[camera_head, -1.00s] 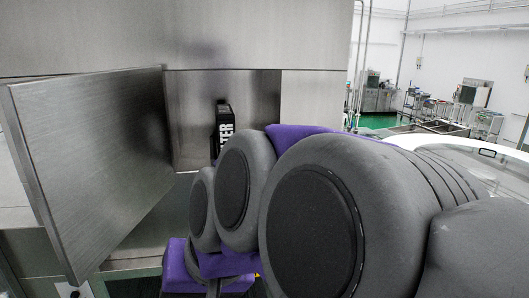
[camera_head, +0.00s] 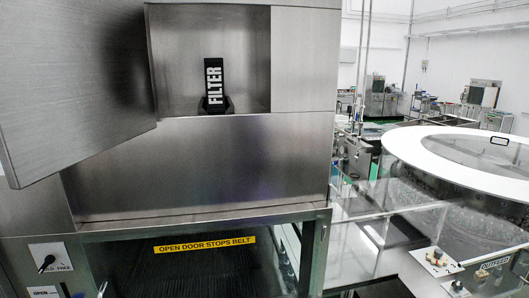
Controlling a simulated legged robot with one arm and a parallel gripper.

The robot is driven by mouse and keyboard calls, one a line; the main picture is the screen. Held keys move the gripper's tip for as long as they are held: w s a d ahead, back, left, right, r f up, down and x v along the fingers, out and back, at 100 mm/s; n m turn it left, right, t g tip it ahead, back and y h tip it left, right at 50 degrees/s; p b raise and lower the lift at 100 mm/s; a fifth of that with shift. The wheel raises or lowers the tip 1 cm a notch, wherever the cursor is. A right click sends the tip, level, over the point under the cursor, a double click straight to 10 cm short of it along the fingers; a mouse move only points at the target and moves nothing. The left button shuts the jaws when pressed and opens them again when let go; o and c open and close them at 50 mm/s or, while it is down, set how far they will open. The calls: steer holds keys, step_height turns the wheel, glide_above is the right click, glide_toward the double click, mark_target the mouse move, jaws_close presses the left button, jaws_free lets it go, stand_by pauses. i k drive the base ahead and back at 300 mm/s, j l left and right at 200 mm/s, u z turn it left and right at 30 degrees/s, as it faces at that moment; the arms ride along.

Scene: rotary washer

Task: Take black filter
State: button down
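The black filter (camera_head: 214,84) has white lettering that reads FILTER down its front. It stands upright in an open recess (camera_head: 252,50) of the steel cabinet, on a small black base. The cabinet door (camera_head: 70,85) is swung open to the left of the recess. Nothing covers the filter in this view. My gripper and arm do not show in the current view.
Below the recess is a plain steel panel (camera_head: 200,165) and a dark window with a yellow label (camera_head: 205,244). A control panel with a knob (camera_head: 48,262) is at lower left. A large round white-rimmed machine (camera_head: 410,150) stands at right.

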mark_target(214, 71)
steer(key=j, duration=0.55)
steer(key=k+j, duration=0.15)
steer(key=j, duration=0.95)
steer(key=k+j, duration=0.15)
steer(key=j, duration=0.4)
steer(key=i+z, duration=0.05)
